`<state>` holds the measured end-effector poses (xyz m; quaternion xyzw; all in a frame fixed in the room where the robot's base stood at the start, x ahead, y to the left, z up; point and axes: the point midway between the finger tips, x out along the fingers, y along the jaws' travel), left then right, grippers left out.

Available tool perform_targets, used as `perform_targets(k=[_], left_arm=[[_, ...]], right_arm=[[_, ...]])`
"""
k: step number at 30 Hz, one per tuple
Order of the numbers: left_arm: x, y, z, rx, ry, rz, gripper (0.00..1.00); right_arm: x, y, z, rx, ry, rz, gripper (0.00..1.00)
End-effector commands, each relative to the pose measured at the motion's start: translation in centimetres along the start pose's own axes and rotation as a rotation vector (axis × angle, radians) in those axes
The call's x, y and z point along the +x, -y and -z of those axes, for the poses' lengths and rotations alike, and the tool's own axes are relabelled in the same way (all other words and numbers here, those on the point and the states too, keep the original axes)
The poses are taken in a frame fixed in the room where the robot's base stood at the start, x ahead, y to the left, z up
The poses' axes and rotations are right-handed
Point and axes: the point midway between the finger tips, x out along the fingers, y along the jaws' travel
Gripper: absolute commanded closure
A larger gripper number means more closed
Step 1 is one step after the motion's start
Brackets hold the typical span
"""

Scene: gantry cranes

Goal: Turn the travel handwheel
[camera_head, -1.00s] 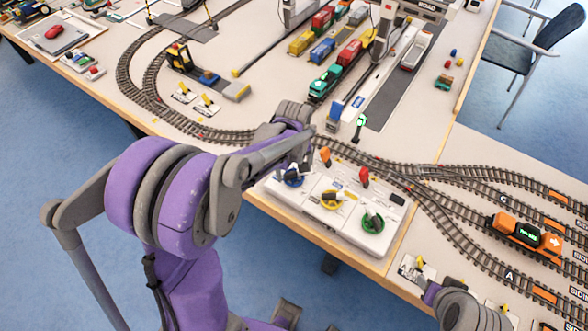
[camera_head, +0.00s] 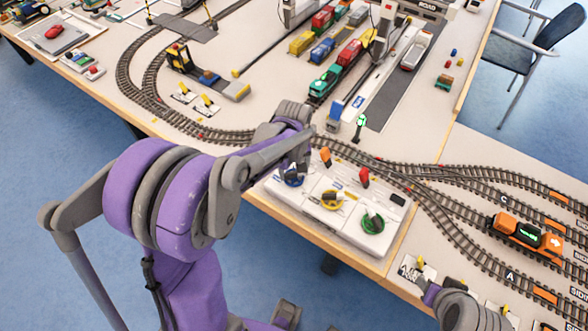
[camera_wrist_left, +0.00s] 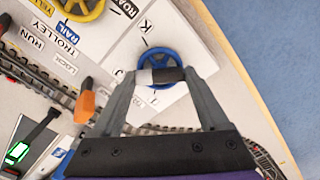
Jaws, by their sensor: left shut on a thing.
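A control panel (camera_head: 282,206) on the table's front edge carries a blue, a yellow and a green handwheel. The blue handwheel (camera_wrist_left: 160,63) is at the panel's left end in the head view (camera_head: 293,181), partly hidden by my left gripper. My left gripper (camera_wrist_left: 160,78) is shut on the handle of the blue handwheel, a short pale and dark cylinder between the fingertips. The label beside this wheel is too covered to read. The yellow handwheel (camera_head: 332,200) and green handwheel (camera_head: 372,223) stand free.
An orange lever (camera_head: 325,157) and a red lever (camera_head: 364,177) stand behind the wheels. Train tracks (camera_head: 440,172) run close behind the panel, with an orange locomotive (camera_head: 523,234) at right. Gantry cranes and coloured wagons stand further back. Blue floor lies in front.

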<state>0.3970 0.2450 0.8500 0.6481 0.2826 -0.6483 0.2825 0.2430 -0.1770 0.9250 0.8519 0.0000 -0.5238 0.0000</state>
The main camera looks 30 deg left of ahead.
Motion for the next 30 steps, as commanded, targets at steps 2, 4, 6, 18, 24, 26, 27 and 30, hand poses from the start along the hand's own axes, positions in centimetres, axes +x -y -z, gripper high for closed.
perform_targets(k=[2, 4, 6, 18, 24, 26, 27, 30], left_arm=[[0.1, 0.0, 0.0, 0.040, 0.000, 0.000, 0.78], [0.1, 0.0, 0.0, 0.087, 0.000, 0.000, 0.78], [0.1, 0.0, 0.0, 0.140, 0.000, 0.000, 0.78], [0.1, 0.1, 0.1, 0.514, 0.000, 0.000, 0.78], [0.1, 0.1, 0.1, 0.703, -0.001, 0.000, 0.78], [0.0, 0.1, 0.1, 0.759, -0.001, 0.000, 0.78], [0.0, 0.1, 0.1, 0.794, -0.001, 0.000, 0.78], [0.0, 0.1, 0.1, 0.880, -0.001, 0.000, 0.78]], right_arm=[[0.2, 0.0, -0.2, 0.000, 0.002, 0.000, 0.50], [0.4, 0.0, -0.4, 0.000, 0.003, 0.000, 0.50], [0.6, 0.0, -0.6, 0.000, 0.004, 0.000, 0.50], [1.7, 0.0, -1.5, 0.000, 0.011, 0.000, 0.50], [2.1, 0.0, -1.9, 0.000, 0.014, 0.000, 0.50], [2.2, 0.0, -1.9, 0.000, 0.014, 0.000, 0.50], [2.3, 0.0, -2.0, 0.000, 0.015, 0.000, 0.50], [2.4, 0.0, -2.1, 0.000, 0.015, 0.000, 0.50]])
